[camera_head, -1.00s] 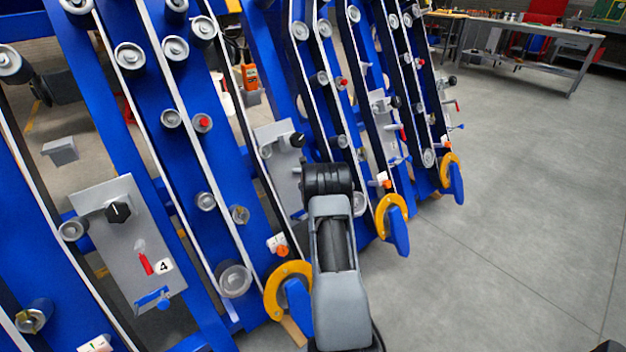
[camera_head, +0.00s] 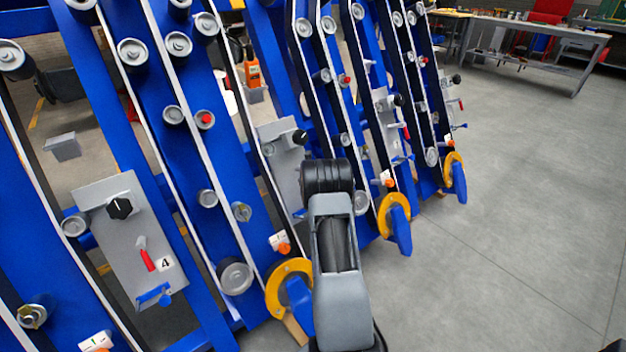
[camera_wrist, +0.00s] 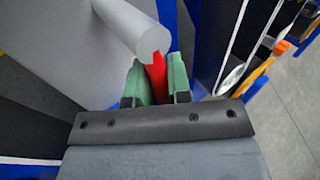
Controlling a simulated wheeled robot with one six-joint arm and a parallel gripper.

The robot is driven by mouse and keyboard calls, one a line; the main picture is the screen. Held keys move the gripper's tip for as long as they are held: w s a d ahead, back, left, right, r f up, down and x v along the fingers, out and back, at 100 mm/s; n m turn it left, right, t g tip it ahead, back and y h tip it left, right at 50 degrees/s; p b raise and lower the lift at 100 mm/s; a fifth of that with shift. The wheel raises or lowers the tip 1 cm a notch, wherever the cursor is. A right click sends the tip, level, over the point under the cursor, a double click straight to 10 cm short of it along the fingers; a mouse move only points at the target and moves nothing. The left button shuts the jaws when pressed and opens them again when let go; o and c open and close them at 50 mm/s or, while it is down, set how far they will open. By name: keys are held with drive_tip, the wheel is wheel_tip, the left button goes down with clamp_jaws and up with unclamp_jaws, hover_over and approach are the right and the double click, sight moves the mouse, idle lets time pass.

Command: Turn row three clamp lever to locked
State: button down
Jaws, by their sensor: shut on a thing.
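In the wrist view, the red clamp lever (camera_wrist: 157,72) stands between the two green fingers of my gripper (camera_wrist: 156,84), which is shut on it. A grey cylinder end (camera_wrist: 152,42) sits just above the fingers, and a grey panel (camera_wrist: 60,40) lies behind. In the head view, my arm covers the lever and my gripper. Part of a grey panel (camera_head: 278,140) with a black knob (camera_head: 300,137) shows beside my arm. The row number and the lever's marks are hidden.
A nearer panel marked 4 (camera_head: 165,264) has its own red lever (camera_head: 147,259). Blue frames (camera_head: 180,110) with rollers and belts stand close around my arm. A yellow wheel guard (camera_head: 290,275) is low beside it. Grey floor (camera_head: 510,210) is open at right.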

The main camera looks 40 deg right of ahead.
drive_tip(key=c, duration=1.1)
unclamp_jaws()
drive_tip(key=p+v, duration=0.2)
drive_tip(key=v, duration=1.1)
drive_tip(key=shift+s+a+r, duration=0.1)
drive_tip(key=shift+s+a, duration=0.1)
drive_tip(key=shift+a, duration=0.1)
drive_tip(key=shift+r, duration=0.1)
